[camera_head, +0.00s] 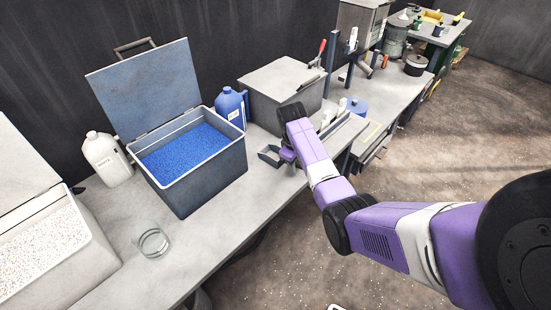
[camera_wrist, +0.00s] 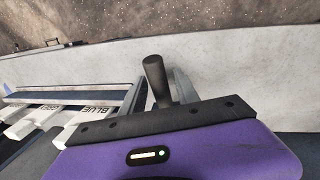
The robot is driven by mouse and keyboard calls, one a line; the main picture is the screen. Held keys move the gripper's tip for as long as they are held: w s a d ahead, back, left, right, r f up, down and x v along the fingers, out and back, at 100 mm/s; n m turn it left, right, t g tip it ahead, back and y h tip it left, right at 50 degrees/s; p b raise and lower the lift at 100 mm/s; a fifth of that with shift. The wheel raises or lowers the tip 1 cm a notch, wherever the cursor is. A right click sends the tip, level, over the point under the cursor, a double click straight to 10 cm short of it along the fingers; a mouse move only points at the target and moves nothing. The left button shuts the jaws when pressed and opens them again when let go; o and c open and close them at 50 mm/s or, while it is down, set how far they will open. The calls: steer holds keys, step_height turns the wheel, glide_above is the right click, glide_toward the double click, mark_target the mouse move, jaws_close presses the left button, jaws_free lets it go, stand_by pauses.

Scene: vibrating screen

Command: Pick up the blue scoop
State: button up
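My gripper (camera_head: 270,155) is low over the middle of the bench, in front of the grey lidded box. In the wrist view its two fingers (camera_wrist: 158,92) stand apart, with a black cylindrical handle (camera_wrist: 154,72) between them. I cannot tell whether the fingers touch this handle. No blue scoop body shows in either view, so I cannot confirm what the handle belongs to. White pieces, one labelled BLUE (camera_wrist: 98,110), lie left of the fingers in the wrist view.
An open bin of blue granules (camera_head: 185,152) stands left of my gripper, with a blue jug (camera_head: 231,106) behind. A grey lidded box (camera_head: 283,92) stands behind my gripper. A glass beaker (camera_head: 152,243), a white jug (camera_head: 105,158) and a white-granule bin (camera_head: 95,258) are farther left.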

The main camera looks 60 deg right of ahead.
jaws_close()
steer(key=shift+r, duration=0.15)
step_height(320, 180, up, 20)
steer(key=p, duration=0.3)
steer(key=shift+p, duration=0.3)
